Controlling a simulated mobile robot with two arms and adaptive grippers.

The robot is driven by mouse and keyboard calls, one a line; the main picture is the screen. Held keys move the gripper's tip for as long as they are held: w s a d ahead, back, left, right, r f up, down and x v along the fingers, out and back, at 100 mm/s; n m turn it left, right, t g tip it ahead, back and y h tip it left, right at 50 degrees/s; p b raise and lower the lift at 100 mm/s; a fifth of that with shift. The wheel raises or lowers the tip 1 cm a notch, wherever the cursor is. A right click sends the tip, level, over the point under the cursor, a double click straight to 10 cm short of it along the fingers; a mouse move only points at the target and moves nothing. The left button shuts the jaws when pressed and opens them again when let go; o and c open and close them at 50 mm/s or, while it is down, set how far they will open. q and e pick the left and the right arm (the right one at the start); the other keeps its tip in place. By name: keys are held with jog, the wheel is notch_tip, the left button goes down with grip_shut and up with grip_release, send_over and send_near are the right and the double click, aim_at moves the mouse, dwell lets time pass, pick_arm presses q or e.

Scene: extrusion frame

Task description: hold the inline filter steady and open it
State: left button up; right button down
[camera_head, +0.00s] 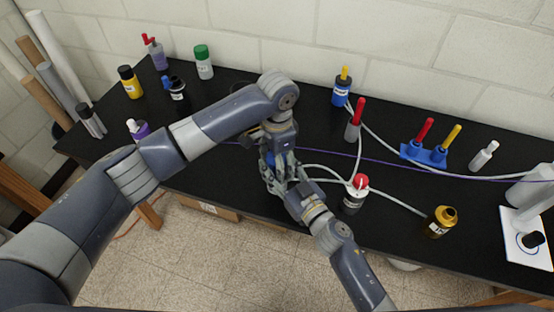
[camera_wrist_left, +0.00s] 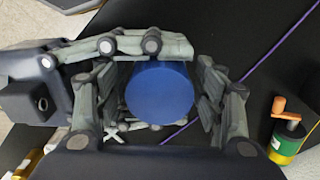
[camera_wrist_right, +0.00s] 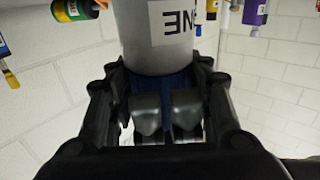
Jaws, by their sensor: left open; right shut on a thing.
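The inline filter, as I take it, shows in the right wrist view as a grey cylinder (camera_wrist_right: 165,40) with a white label and a blue part below it. My right gripper (camera_wrist_right: 167,118) is shut on it around the blue part. In the left wrist view a round blue end (camera_wrist_left: 160,93) of it lies between the spread fingers of my left gripper (camera_wrist_left: 165,100), which is open. In the head view the left gripper (camera_head: 276,145) is above the right gripper (camera_head: 278,178), and the two grippers and arms hide most of the filter; only a bit of blue shows.
A black bench (camera_head: 240,175) carries several bottles along its back and left. A red-capped bottle (camera_head: 355,192) with pale hoses stands just right of my right gripper. A yellow-capped bottle (camera_head: 440,220) and a blue holder (camera_head: 424,154) are farther right. A purple cord crosses the bench.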

pick_arm(q)
jog(key=c, duration=1.1)
jog(key=o, duration=1.1)
jog(key=shift+o, duration=0.2)
jog(key=shift+r, duration=2.3)
pick_arm(e)
jog(key=c, duration=0.8)
grip_release()
jog(key=shift+o, duration=0.3)
jog(key=shift+s+d, duration=0.1)
